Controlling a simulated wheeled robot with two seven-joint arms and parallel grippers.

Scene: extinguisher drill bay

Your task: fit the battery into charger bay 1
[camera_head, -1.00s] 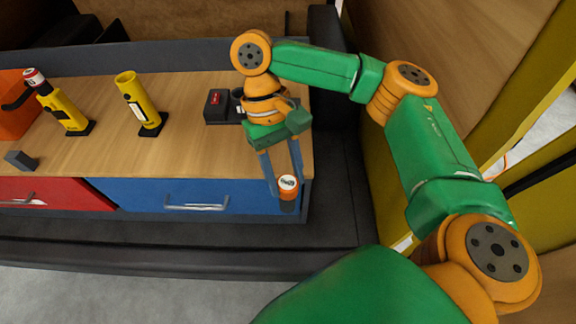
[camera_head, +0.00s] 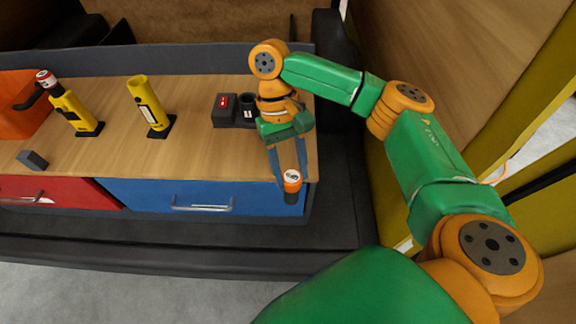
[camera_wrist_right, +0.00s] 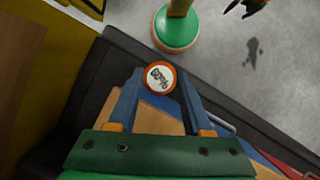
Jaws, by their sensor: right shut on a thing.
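The battery (camera_head: 292,181) has an orange side, a white labelled top and a dark lower end. My right gripper (camera_head: 290,180) is shut on it and holds it upright in front of the blue drawer face, near the bench's front right corner. In the right wrist view the battery's round labelled top (camera_wrist_right: 159,77) shows between the two fingertips (camera_wrist_right: 160,80). The dark charger (camera_head: 224,110) has a red display and a round cup (camera_head: 248,106) at its right. It stands on the bench behind and left of the gripper, partly hidden by my wrist. My left gripper does not show.
Two yellow holders (camera_head: 77,113) and (camera_head: 150,106) stand on the wooden bench (camera_head: 185,150); a red-and-white-topped piece (camera_head: 46,79) is by the left one. An orange bin (camera_head: 20,115) and a small grey block (camera_head: 32,159) are further left. A wooden wall is on the right.

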